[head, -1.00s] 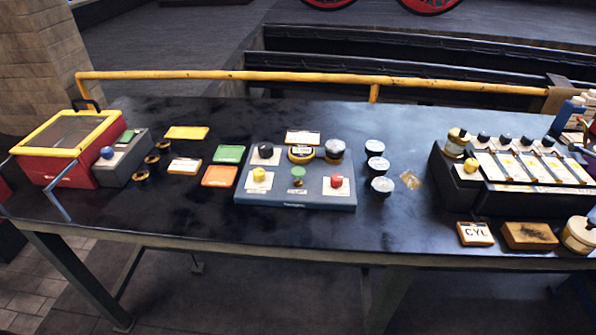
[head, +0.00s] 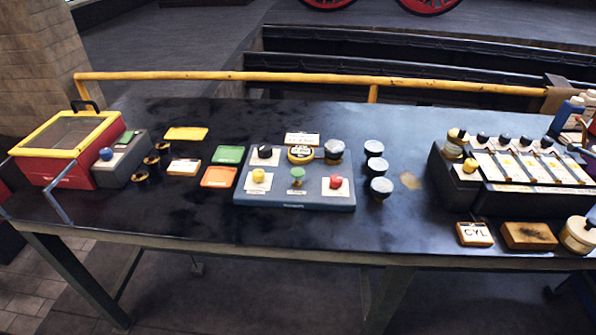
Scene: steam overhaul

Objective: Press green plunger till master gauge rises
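The green plunger (head: 297,174) stands upright in the middle of a blue-grey panel box (head: 290,204) on the bench. A yellow plunger (head: 258,175) is to its left and a red plunger (head: 336,182) to its right. Behind the green plunger is a round yellow-rimmed dial (head: 300,154), which may be the master gauge; its reading is too small to tell. A black knob (head: 265,151) and a grey round cap (head: 334,149) flank the dial. A label plate (head: 302,138) stands behind it. Neither of my grippers is in view, and nothing touches the green plunger.
A red box with a yellow-framed lid (head: 68,136) stands at the far left. Coloured cards and small dark cups lie left of the panel. Round capped jars (head: 375,167) stand right of it. A dark multi-lane rack (head: 505,200) is farther right. A yellow rail (head: 300,78) runs behind.

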